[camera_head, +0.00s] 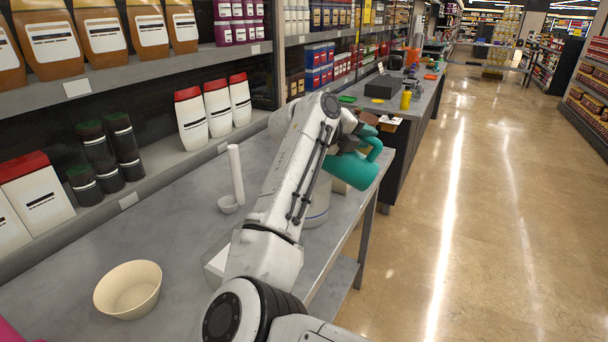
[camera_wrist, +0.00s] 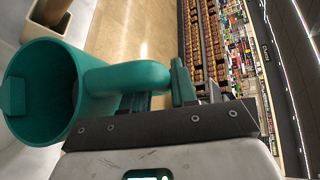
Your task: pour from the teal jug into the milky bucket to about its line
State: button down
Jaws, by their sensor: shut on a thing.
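The teal jug (camera_head: 354,171) is tipped well over near the table's right edge, its mouth toward the left. My gripper (camera_head: 362,142) is shut on its handle and holds it in the air. In the wrist view the jug (camera_wrist: 82,55) fills the left side, with its handle running into my gripper (camera_wrist: 178,88). A whitish bucket (camera_head: 318,208) with a blue band low on its wall stands on the table below the jug, mostly hidden by my arm. Its inside, its level and any stream of liquid cannot be seen.
A cream bowl (camera_head: 128,290) stands at the front left of the table (camera_head: 180,245). Shelves of bottles line the back. The floor (camera_head: 440,220) to the right is clear.

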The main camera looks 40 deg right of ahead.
jog(key=shift+w+a+r+n+g+h, duration=0.25)
jog(key=shift+w+r, duration=0.1)
jog(key=shift+r, duration=0.1)
jog(key=shift+w+a+r+n+g+h, duration=0.2)
jog(key=shift+w+r+n+h, duration=0.1)
jog(key=shift+r, duration=0.1)
dwell(0.6)
jog(key=shift+w+a+r, duration=0.25)
jog(key=shift+w+a, duration=0.15)
jog(key=shift+w, duration=0.15)
dwell(0.6)
